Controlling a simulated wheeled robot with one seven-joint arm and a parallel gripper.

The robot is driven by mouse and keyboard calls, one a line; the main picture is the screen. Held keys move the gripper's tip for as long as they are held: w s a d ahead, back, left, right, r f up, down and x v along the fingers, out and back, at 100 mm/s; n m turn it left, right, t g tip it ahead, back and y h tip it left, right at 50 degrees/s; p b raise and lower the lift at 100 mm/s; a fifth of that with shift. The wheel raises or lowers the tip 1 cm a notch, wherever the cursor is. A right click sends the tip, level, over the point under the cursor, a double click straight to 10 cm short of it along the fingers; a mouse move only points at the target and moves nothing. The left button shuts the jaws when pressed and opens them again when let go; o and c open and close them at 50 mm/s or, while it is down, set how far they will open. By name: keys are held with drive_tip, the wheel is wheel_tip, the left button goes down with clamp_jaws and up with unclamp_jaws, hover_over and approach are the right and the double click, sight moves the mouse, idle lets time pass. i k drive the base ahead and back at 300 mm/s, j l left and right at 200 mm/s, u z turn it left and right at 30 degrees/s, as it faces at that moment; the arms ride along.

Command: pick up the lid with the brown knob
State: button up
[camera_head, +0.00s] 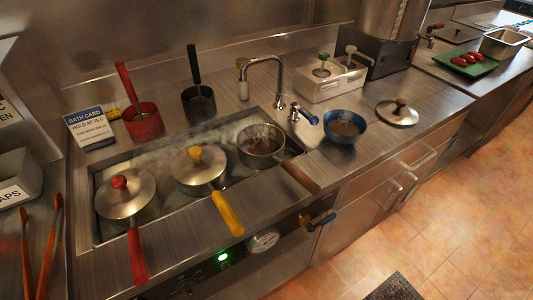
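A round metal lid (397,114) with a small dark brownish knob (401,103) lies flat on the steel counter, knob up, right of a blue bowl. Two other lids sit on pots in the sunken bath: one with a red knob (119,182) and one with a yellow knob (195,153). An uncovered pot (261,146) with a brown handle (300,176) stands in the bath beside them. My gripper is not in view.
The blue bowl (345,126) of brown food stands close left of the lid. A tap (279,80) and a pump dispenser box (331,78) stand behind. A green tray (468,63) lies farther right. Counter around the lid's right and front is clear.

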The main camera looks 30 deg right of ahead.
sight(398, 112)
drive_tip(key=l+u, duration=0.5)
drive_tip(key=u, duration=0.25)
drive_tip(key=l+u, duration=0.35)
drive_tip(key=i+j, duration=0.05)
drive_tip(key=j, duration=0.05)
